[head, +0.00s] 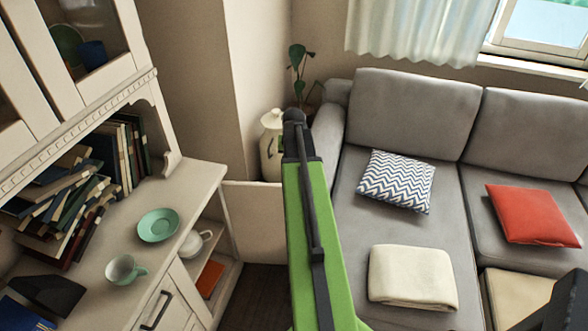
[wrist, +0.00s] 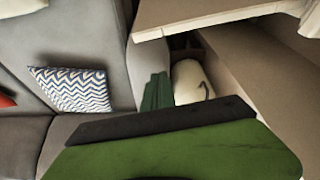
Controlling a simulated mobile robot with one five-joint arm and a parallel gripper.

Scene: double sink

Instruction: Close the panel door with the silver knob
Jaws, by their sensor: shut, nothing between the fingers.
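The cream panel door (head: 255,222) stands open at the right end of the lower cabinet (head: 200,185) in the head view. It sticks out towards the sofa, and my green arm covers its right edge. Its silver knob does not show. In the wrist view, a pale board at the top right appears to be the same door (wrist: 215,13). My gripper (wrist: 157,92) shows in the wrist view, shut and empty, apart from the board. In the head view my arm hides the gripper.
A teapot (head: 195,242) and an orange book (head: 210,278) sit inside the open cabinet. A green cup (head: 125,270) and plate (head: 158,225) stand on its top. A vase (head: 270,145) stands behind the door. The grey sofa (head: 410,110) bounds the right side.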

